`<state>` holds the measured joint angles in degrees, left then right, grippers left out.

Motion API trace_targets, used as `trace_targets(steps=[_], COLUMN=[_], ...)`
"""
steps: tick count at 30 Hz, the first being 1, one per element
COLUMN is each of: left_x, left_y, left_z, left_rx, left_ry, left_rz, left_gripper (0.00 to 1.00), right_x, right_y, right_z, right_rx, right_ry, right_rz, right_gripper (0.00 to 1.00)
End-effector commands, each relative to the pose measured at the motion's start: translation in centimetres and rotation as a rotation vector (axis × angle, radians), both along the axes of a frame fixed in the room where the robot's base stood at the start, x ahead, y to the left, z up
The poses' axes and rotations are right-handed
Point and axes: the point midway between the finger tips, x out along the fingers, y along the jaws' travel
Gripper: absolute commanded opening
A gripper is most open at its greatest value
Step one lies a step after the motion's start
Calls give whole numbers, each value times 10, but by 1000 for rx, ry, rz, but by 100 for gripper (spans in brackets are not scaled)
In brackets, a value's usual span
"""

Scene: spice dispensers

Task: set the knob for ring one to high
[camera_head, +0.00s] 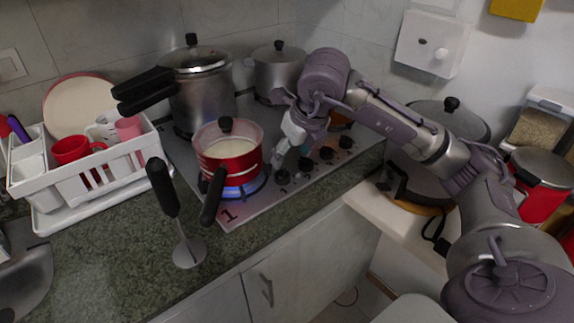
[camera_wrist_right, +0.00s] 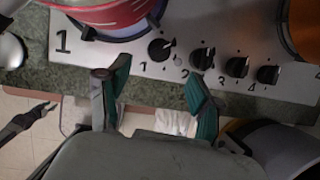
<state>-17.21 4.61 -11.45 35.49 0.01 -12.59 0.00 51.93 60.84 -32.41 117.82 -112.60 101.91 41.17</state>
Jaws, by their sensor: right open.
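The knob for ring one (camera_wrist_right: 160,48) is the leftmost black knob on the steel stove's front edge in the right wrist view. Its pointer is turned to a different angle from the other knobs; it also shows in the head view (camera_head: 284,176). My right gripper (camera_wrist_right: 155,82) is open and empty, its green-padded fingers spread either side of that knob's line and short of it. In the head view, the right gripper (camera_head: 290,140) hovers above the knob row, beside the red pot. A dark forked shape at the wrist view's left edge may be my left gripper.
A red pot (camera_head: 230,165) stands on ring one, with blue flame beneath. Other knobs (camera_wrist_right: 202,58) sit close to the right of ring one's knob. A steel pressure cooker (camera_head: 200,90) stands behind.

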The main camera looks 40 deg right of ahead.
Motion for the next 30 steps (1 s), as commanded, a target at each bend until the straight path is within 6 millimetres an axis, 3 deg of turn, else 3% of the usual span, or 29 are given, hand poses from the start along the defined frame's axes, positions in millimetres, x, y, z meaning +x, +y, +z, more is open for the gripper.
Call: trace_targets(steps=[3,9,30], left_x=[1,1,4], left_y=[-1,-1,-2], left_z=[0,0,0], left_rx=[0,-1,-2], left_ry=[-1,-1,-5], left_rz=[0,0,0], left_gripper=[40,40,40], right_x=[-8,-15,-15], right_y=[0,0,0], right_z=[20,36,37], right_rx=[0,-1,0], right_ry=[-4,-1,1], right_rz=[0,0,0], right_gripper=[65,65,65])
